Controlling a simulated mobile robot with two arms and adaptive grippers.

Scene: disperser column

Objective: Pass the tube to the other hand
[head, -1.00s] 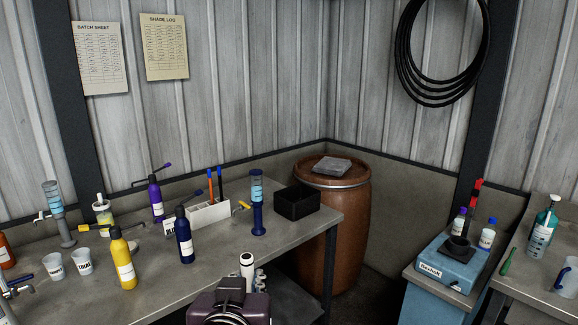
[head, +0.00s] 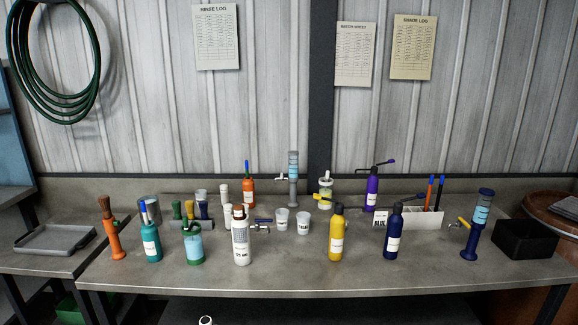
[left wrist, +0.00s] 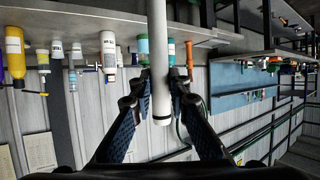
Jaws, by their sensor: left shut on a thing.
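A long white tube (left wrist: 160,60) with a dark band near its lower end runs down the middle of the left wrist view. My left gripper (left wrist: 161,88) is shut on it, with a blue-black finger on each side. In the head view a small white rounded tip (head: 205,320) shows at the bottom edge; it looks like the tube's end. The rest of the tube and my left gripper are below that view. My right gripper is in neither view.
A long grey bench (head: 300,275) holds several bottles, such as a yellow one (head: 337,235), and two white cups. A grey tray (head: 55,239) lies at the left, a black bin (head: 525,240) at the right. The bench's front strip is clear.

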